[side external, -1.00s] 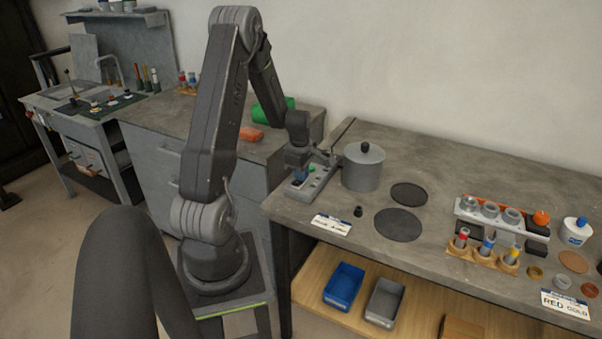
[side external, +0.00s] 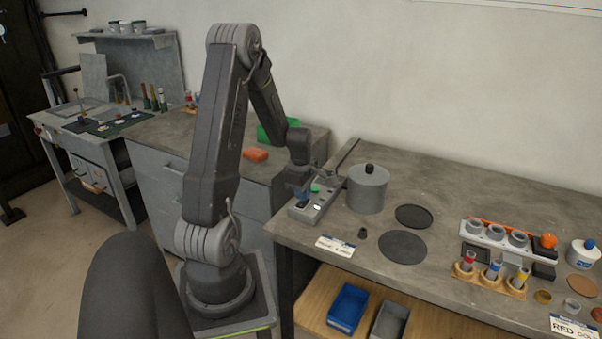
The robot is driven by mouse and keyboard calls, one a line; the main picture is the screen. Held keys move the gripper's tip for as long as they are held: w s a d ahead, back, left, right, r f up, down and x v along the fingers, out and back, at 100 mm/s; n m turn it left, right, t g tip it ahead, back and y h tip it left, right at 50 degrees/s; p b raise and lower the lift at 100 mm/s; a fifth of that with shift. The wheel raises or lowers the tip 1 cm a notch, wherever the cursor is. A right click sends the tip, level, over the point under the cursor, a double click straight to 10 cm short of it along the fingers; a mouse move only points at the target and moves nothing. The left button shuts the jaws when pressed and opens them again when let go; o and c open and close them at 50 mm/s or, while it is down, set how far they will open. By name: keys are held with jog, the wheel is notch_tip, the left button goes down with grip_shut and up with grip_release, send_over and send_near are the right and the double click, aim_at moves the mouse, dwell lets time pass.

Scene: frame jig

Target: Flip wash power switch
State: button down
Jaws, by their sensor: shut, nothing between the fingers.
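A grey control box (side external: 326,201) lies at the left end of the right-hand bench. Which of these is the wash power switch I cannot tell. My gripper (side external: 299,194) points down over the left side of the box, very close to it. It is shut and holds nothing. Whether its tips touch a switch is too small to tell, and the gripper hides part of the box.
A grey lidded pot (side external: 367,189) stands just right of the box. A small black knob (side external: 363,233) and a label card (side external: 334,245) lie in front. Dark round plates (side external: 402,246) and racks with vials (side external: 492,269) are further right.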

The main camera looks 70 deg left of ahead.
aim_at(303, 205)
notch_tip(303, 205, up, 12)
jog(key=s+d, duration=0.1)
jog(key=shift+s+d+r, duration=0.1)
jog(key=shift+w+a+y, duration=0.3)
jog(key=shift+w+a, duration=0.15)
jog(key=shift+w, duration=0.2)
jog(key=f, duration=0.4)
jog(key=w+a+f, duration=0.1)
jog(key=f, duration=0.8)
jog(key=shift+w+a+f, duration=0.15)
jog(key=shift+w+f, duration=0.05)
jog(key=shift+f, duration=0.2)
